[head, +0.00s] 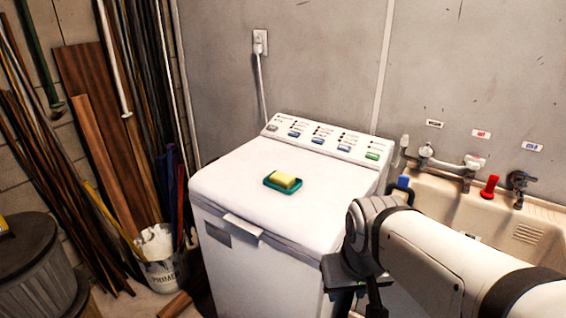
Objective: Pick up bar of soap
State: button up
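The dish rests on the white lid of the washing machine (225,184), near the middle of the top. My gripper (374,300) is at the bottom of the head view, in front of the machine's right side and below the level of the lid. It is apart from the soap, to the right of it and nearer to me. Its fingers are dark and partly cut off by the lower frame edge, so their opening does not show clearly.
The machine's raised control panel (322,137) stands behind the soap. A beige sink (450,205) with taps is at right, partly behind my arm. Wood planks (105,130), a primer bucket (165,270) and a dark bin (32,265) are at left. The lid around the dish is clear.

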aim_at(285, 182)
jog(key=z, duration=2.75)
jog(key=k, duration=1.4)
jog(key=u, duration=1.95)
jog(key=i, duration=1)
jog(key=u, duration=0.1)
